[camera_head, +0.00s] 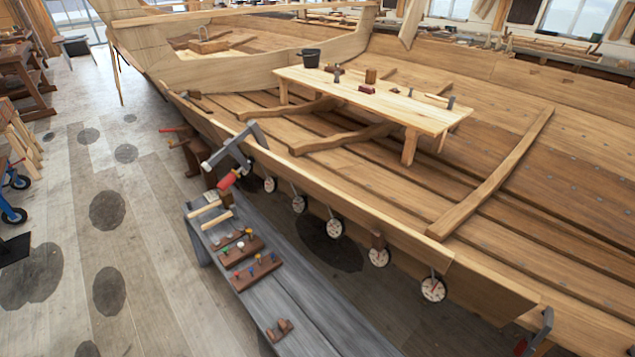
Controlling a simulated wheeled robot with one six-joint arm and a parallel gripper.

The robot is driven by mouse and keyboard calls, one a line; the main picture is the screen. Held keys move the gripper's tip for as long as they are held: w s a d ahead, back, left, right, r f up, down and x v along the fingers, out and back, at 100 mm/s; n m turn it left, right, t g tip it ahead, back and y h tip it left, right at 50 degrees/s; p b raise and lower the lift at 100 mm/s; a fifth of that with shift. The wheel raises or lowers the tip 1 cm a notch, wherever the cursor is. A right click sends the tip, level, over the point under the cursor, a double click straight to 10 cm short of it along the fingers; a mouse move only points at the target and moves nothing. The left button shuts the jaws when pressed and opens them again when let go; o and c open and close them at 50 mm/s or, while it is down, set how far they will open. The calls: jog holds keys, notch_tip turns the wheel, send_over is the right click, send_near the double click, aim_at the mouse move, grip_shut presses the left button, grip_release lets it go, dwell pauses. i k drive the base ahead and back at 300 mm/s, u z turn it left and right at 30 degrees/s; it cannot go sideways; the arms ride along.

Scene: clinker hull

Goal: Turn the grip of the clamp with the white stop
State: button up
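A large dark grey bar clamp (226,153) with a red grip (229,180) sits at the hull's plank edge, left of centre. A second clamp with a red grip (172,130) shows farther along the edge to the left, small in the picture. A third clamp (543,330) with a red grip (521,346) is at the lower right, partly cut off by the frame. I cannot make out a white stop on any of them at this size. My gripper is not in view.
Several round dials (433,289) hang along the plank edge. A grey bench (290,317) below holds peg racks (256,272), wooden pieces and small tools. The floor (165,270) at left is largely clear.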

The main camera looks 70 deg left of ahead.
aim_at(230, 177)
jog(key=u, duration=3.3)
jog(key=k, duration=0.55)
jog(key=u, duration=0.8)
jog(key=i, duration=1.15)
jog(key=u, duration=0.25)
jog(key=i, duration=1.2)
jog(key=z, duration=0.7)
jog(key=i, duration=0.45)
jog(key=z, duration=0.35)
